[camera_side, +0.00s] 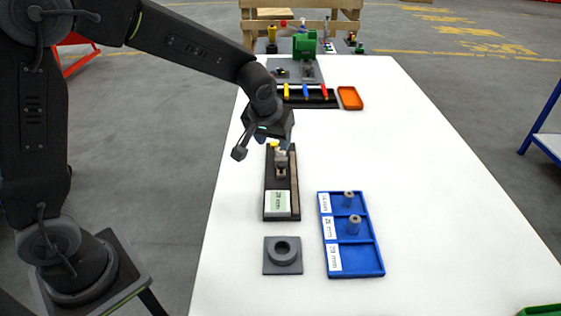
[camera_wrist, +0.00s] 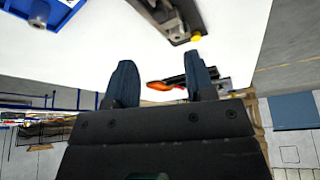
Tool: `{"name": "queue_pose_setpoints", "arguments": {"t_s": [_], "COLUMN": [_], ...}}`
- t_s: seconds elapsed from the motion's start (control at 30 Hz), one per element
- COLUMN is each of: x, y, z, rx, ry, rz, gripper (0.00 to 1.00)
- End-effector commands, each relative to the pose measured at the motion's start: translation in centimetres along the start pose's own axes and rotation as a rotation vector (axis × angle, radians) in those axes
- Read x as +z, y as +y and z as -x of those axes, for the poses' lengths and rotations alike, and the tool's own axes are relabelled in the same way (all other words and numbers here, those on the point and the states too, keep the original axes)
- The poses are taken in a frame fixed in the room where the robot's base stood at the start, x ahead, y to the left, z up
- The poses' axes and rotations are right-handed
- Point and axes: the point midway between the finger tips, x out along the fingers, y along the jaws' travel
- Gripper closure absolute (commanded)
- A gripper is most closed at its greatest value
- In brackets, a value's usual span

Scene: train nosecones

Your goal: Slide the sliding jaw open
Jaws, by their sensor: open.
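The dark fixture (camera_side: 268,197) lies lengthwise on the white table, with a label reading about 28 mm at its near end. The grey sliding jaw (camera_side: 281,171) appears to be the block toward its far end, partly hidden by my gripper. A yellow knob (camera_side: 275,144) sits at the fixture's far end; it also shows in the wrist view (camera_wrist: 196,38). My gripper (camera_side: 273,141) is above the fixture's far end. In the wrist view its two blue fingers (camera_wrist: 161,82) are spread apart with nothing held between them. I cannot tell whether they touch the fixture.
A grey square block with a ring (camera_side: 283,254) lies nearer. Farther back are a black tray (camera_side: 318,103) with coloured tools and an orange tray (camera_side: 350,98).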

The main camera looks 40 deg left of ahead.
Motion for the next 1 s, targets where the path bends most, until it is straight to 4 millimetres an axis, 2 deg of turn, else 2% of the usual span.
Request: {"name": "queue_pose_setpoints", "arguments": {"t_s": [0.03,0.3,0.5,0.7,1.0], "x": [0.1,0.1,0.1,0.0,0.0], "y": [-0.1,-0.1,-0.1,-0.1,0.0], "z": [-1.2,-6.8,-9.8,-11.1,-11.2], "rx": [-0.003,-0.002,-0.001,0.0,0.0], "ry": [-0.005,-0.005,-0.004,-0.001,-0.001], "rz": [0.001,0.0,0.0,0.0,0.0], "gripper": [0.51,0.51,0.51,0.51,0.52]}}
